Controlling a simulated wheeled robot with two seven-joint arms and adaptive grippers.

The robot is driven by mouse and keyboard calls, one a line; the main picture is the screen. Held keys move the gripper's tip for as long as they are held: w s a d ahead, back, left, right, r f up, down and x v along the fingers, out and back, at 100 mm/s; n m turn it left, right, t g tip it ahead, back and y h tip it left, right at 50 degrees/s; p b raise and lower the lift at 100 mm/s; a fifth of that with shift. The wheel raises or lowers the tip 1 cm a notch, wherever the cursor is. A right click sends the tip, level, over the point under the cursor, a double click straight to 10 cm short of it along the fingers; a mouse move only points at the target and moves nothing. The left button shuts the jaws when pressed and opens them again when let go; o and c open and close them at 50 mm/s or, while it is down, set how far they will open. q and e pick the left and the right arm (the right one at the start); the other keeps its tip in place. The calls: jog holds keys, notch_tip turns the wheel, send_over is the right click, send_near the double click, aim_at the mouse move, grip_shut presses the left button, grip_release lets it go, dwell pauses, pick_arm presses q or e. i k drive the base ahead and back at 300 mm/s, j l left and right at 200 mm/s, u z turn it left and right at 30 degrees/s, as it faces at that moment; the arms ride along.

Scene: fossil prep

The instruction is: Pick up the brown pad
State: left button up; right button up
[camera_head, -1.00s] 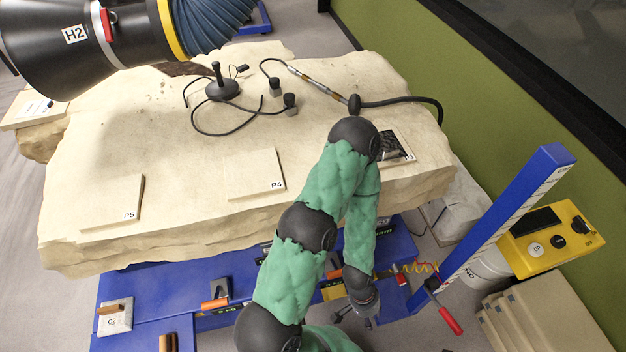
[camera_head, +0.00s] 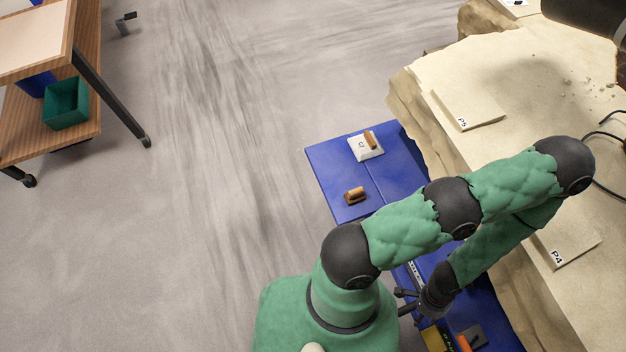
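Two small brown pieces show beyond my arm, and I cannot tell for sure which is the brown pad. One brown piece (camera_head: 355,195) lies directly on the blue platform (camera_head: 325,158). The other, a brown bar (camera_head: 371,140), lies on a white block (camera_head: 361,152) marked C2 near the platform's far end. My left gripper (camera_head: 402,303) hangs low over the blue platform, below and to the right of both. Its dark fingers look spread and empty.
The pale rock slab (camera_head: 530,90) lies on the right, with plates P5 (camera_head: 470,108) and P4 (camera_head: 567,243) on it. An orange-handled item (camera_head: 464,343) is near the gripper. A wooden cart (camera_head: 85,125) holds a green bin (camera_head: 66,103) at upper left. The floor between is clear.

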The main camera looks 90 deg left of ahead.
aim_at(353, 197)
jog(key=u, duration=2.65)
jog(key=j+u, duration=0.2)
jog(key=j, duration=0.2)
jog(key=i+j+u, duration=0.25)
jog(key=j, duration=0.15)
jog(key=k+j, duration=0.05)
jog(key=k, duration=0.05)
